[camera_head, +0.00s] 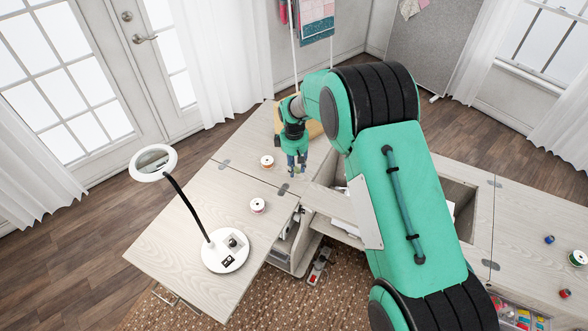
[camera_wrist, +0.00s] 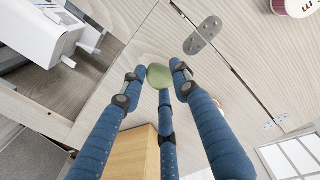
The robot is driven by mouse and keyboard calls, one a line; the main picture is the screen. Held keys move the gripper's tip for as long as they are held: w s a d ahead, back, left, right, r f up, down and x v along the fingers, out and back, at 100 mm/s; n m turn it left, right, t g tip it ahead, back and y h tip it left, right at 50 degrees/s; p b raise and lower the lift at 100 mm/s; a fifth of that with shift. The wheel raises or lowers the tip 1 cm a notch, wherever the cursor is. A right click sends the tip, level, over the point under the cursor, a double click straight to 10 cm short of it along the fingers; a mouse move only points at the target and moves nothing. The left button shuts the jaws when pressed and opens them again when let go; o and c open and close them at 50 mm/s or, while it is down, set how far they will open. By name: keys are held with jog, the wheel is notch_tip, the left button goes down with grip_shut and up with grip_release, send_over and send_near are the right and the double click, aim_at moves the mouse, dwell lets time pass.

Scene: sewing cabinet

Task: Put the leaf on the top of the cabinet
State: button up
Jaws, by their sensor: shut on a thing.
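My gripper (camera_head: 297,162) is over the light wood top of the sewing cabinet (camera_head: 225,203), close to the edge of its open well. In the wrist view my blue fingers (camera_wrist: 160,78) are closed around the leaf (camera_wrist: 159,76), a small green piece held at the fingertips. In the head view only a small pale green bit shows at the fingertips. The wood top (camera_wrist: 135,50) is behind the leaf in the wrist view. I cannot tell whether the leaf touches it.
A magnifier lamp (camera_head: 225,250) stands on the left leaf of the cabinet. Thread spools (camera_head: 257,205) and (camera_head: 267,161) lie near my gripper. A white sewing machine (camera_wrist: 40,32) sits in the well. A tan block (camera_wrist: 140,152) is close by. More spools (camera_head: 577,258) are at right.

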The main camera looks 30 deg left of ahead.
jog(key=shift+w+a+f, duration=0.15)
jog(key=shift+w+a, duration=0.85)
jog(key=shift+w, duration=0.25)
jog(key=shift+f+b, duration=0.75)
jog(key=shift+f, duration=1)
jog(key=shift+f, duration=0.1)
jog(key=o, duration=0.7)
jog(key=r+p, duration=0.1)
jog(key=r, duration=0.7)
jog(key=r+p, duration=0.1)
jog(key=r, duration=0.3)
jog(key=shift+s+a+r+p, duration=0.1)
jog(key=shift+s+p, duration=0.2)
jog(key=shift+p, duration=0.05)
